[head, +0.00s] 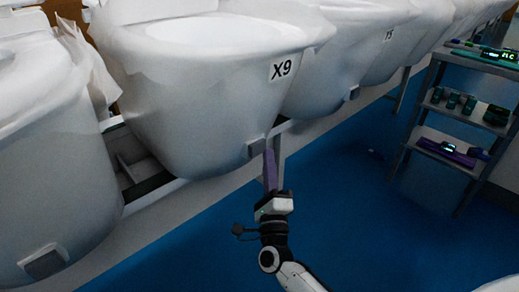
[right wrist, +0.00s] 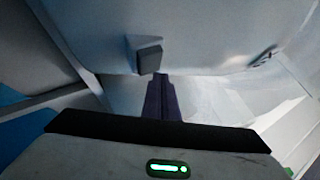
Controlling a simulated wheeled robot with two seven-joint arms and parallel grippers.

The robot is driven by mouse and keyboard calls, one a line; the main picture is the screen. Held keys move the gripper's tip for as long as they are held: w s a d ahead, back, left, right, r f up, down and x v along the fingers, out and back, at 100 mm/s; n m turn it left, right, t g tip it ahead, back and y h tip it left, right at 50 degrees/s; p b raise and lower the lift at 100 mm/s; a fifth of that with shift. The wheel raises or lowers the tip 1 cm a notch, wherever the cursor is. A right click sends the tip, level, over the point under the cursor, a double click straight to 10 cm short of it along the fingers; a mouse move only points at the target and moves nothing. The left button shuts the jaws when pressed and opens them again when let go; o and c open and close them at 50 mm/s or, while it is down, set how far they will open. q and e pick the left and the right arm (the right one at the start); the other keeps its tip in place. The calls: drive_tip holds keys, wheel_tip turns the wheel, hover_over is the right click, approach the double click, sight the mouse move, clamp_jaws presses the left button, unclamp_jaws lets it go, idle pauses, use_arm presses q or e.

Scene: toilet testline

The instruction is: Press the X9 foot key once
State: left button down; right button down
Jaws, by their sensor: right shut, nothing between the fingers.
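The toilet labelled X9 (head: 210,85) stands in a row of white toilets in the head view. Its foot key (head: 257,149) is a small grey block low on the bowl's front right side. My right gripper (head: 269,155) is shut and empty, with its purple fingers pointing up at the key. Its fingertips are right beside the key in the head view; I cannot tell whether they touch. In the right wrist view the grey foot key (right wrist: 149,59) is just above and left of the shut fingertips (right wrist: 161,78). My left gripper is not in view.
Neighbouring toilets have similar grey keys, one at the lower left (head: 44,264) and one to the right (head: 354,92). A metal rail (head: 150,200) runs under the row. A grey shelf (head: 455,112) with small items stands at the right. The blue floor (head: 350,200) between is mostly clear.

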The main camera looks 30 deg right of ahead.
drive_tip(key=shift+w, duration=0.1)
idle(0.7)
drive_tip(key=shift+w+a, duration=0.1)
drive_tip(key=shift+w, duration=0.25)
